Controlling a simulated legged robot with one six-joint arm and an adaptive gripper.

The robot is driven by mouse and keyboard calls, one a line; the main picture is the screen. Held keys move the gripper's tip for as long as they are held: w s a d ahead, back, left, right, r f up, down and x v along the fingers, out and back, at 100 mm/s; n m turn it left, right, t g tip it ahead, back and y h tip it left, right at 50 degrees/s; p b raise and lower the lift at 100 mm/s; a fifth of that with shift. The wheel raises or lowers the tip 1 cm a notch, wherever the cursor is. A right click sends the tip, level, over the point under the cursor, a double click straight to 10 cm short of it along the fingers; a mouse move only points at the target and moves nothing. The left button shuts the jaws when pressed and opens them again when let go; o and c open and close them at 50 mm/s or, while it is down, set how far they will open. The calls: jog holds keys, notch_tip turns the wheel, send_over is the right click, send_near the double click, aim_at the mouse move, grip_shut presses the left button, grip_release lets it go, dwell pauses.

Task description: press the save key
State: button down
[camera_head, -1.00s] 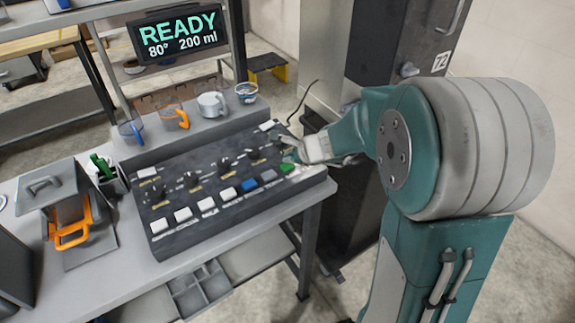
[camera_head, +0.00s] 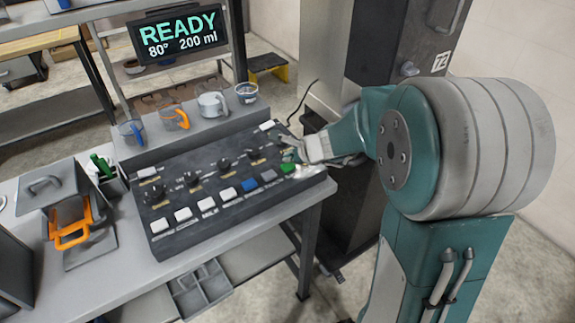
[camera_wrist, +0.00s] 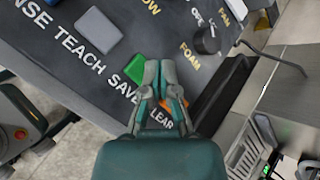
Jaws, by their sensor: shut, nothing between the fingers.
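The save key is the green key (camera_wrist: 135,68) in the wrist view, with the word SAVE printed in front of it. It also shows as the green key (camera_head: 287,168) at the right end of the panel's front row in the head view. My gripper (camera_wrist: 160,68) is shut and empty, its fingertips just right of the green key in the wrist view. In the head view my gripper (camera_head: 288,150) hangs over the panel's right end, just behind the green key. Whether the fingertips touch the panel or the key's edge cannot be told.
An orange key (camera_wrist: 166,104) is partly hidden by my fingers, beside the word CLEAR. The grey key (camera_wrist: 98,30) marked TEACH is on the green key's other side. A black knob (camera_wrist: 206,40) stands near. The display (camera_head: 178,33) reads READY, 80°, 200 ml.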

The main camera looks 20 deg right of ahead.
aim_at(290, 166)
jog(key=shift+f, duration=0.1)
jog(key=shift+f, duration=0.25)
jog(key=shift+s+f, duration=0.1)
jog(key=shift+f, duration=0.35)
dwell(0.8)
jog(key=shift+r, duration=0.9)
jog(key=shift+r, duration=2.5)
